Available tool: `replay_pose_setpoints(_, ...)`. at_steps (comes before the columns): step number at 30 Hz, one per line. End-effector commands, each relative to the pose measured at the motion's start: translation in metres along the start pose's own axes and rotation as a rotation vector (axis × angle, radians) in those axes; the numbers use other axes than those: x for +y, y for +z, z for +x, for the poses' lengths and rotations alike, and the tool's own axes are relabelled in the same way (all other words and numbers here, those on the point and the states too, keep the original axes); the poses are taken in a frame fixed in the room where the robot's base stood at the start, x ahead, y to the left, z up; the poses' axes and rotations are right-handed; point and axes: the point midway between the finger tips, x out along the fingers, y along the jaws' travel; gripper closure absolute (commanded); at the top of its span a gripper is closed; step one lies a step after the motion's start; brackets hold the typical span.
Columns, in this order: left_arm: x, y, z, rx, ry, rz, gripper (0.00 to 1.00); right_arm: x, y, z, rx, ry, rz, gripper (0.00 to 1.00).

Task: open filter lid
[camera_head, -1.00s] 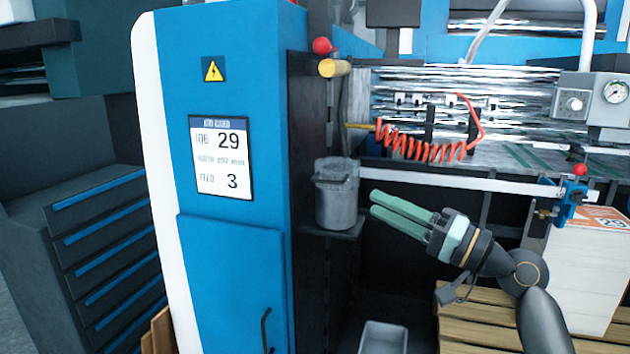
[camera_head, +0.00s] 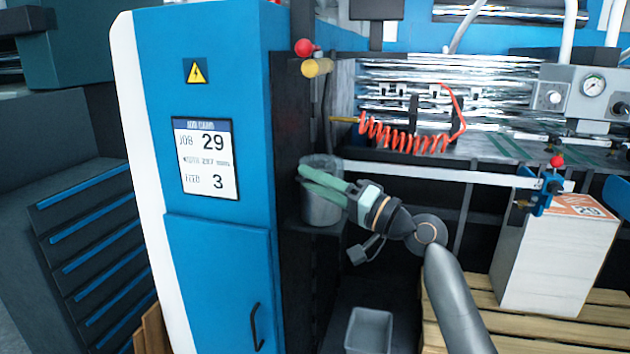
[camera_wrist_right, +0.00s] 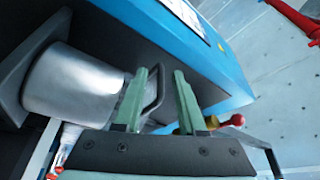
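The filter is a grey metal canister (camera_head: 322,208) standing on a small dark shelf beside the blue cabinet. My right gripper (camera_head: 312,178) is at its top, and its green fingers cover part of the rim and lid. In the right wrist view the canister (camera_wrist_right: 75,82) lies to the left of the fingers. There my right gripper (camera_wrist_right: 161,76) is open, with a clear gap between the fingers. A dark bent handle (camera_wrist_right: 155,92) shows between the fingers; I cannot tell whether they touch it. My left gripper is not in view.
The blue cabinet (camera_head: 215,150) stands close at the left of the canister. A red ball knob (camera_head: 304,47) and yellow roller end (camera_head: 317,68) are above. A coiled red hose (camera_head: 410,135) hangs to the right. A grey bin (camera_head: 369,331) is below.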

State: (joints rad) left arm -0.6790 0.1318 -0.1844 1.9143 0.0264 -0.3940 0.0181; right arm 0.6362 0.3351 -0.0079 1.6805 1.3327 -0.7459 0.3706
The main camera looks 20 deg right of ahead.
Motion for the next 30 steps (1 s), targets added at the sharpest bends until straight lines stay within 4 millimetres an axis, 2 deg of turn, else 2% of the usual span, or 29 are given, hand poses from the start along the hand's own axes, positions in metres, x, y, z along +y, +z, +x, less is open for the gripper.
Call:
replay_pose_setpoints(1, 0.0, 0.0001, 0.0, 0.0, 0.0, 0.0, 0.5, 0.0001, 0.0, -0.0002, 0.0, 0.0, 0.0, 0.65)
replay_pose_setpoints(9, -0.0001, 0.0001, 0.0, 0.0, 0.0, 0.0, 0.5, 0.0001, 0.0, -0.0004, 0.0, 0.0, 0.0, 0.95)
replay_pose_setpoints(11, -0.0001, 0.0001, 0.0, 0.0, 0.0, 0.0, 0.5, 0.0001, 0.0, -0.0005, 0.0, 0.0, 0.0, 1.0)
replay_pose_setpoints(30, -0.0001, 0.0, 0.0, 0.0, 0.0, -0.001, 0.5, -0.0002, -0.0002, -0.0006, 0.0, 0.0, 0.0, 1.0)
